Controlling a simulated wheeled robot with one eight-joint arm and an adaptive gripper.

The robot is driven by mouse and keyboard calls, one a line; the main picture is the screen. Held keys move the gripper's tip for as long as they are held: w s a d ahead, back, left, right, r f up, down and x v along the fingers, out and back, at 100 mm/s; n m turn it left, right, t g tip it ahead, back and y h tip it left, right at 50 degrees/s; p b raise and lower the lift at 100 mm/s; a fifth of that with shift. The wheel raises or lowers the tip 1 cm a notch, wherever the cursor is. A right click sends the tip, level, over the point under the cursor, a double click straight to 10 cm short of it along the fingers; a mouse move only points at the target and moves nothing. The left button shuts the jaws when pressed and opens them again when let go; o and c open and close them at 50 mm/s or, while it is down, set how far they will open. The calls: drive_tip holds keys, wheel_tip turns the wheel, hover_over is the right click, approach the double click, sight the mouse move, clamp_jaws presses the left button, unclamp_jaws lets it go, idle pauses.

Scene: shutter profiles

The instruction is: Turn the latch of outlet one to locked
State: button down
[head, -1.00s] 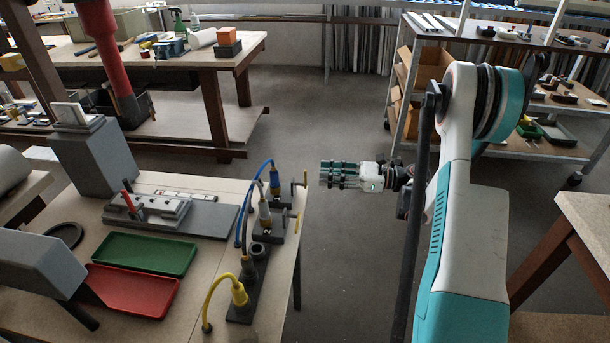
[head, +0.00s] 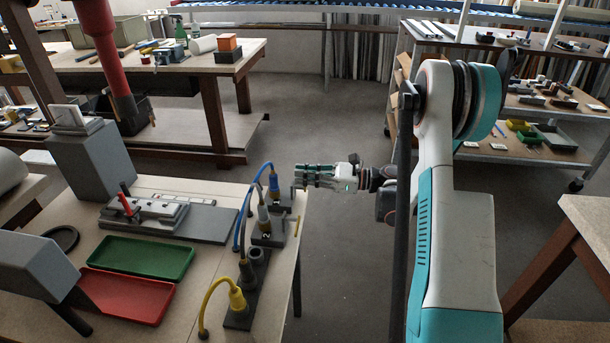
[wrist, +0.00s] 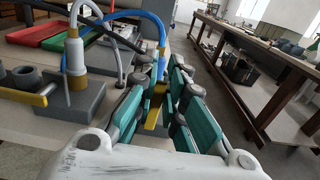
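A dark outlet box (head: 281,203) with a blue plug (head: 273,183) stands at the table's right edge; I cannot read its number. Its yellow latch (wrist: 154,106) shows in the wrist view between the fingers of my gripper (wrist: 163,82). The teal fingers are apart, one on each side of the latch; I cannot tell whether they touch it. In the head view my gripper (head: 300,176) is level at the box's right side and hides the latch there. Outlet 2 (head: 267,237), with a grey-white plug and yellow latch (head: 293,224), stands nearer; it also shows in the wrist view (wrist: 80,100).
A dark base with a yellow plug (head: 237,298) stands at the near table edge. A green tray (head: 145,257), a red tray (head: 125,296) and a grey fixture (head: 150,213) lie to the left. The floor right of the table is clear.

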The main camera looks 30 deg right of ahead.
drive_tip(key=shift+s, duration=0.1)
idle(0.3)
drive_tip(key=s+a+f+n, duration=0.1)
drive_tip(key=n, duration=0.3)
drive_tip(key=s+f+n, duration=0.1)
drive_tip(key=n, duration=0.3)
drive_tip(key=s+a+f+n, duration=0.1)
drive_tip(key=n, duration=0.3)
drive_tip(key=shift+s+a+n, duration=0.3)
drive_tip(key=shift+s+n, duration=0.05)
drive_tip(key=shift+n, duration=0.05)
drive_tip(key=shift+s+a+f+n, duration=0.1)
drive_tip(key=shift+f+n, duration=0.3)
drive_tip(key=shift+n, duration=0.5)
drive_tip(key=shift+s+f+n, duration=0.1)
drive_tip(key=shift+f+n, duration=0.25)
drive_tip(key=shift+n, duration=0.55)
drive_tip(key=c, duration=1.6)
unclamp_jaws()
drive_tip(key=shift+c, duration=0.2)
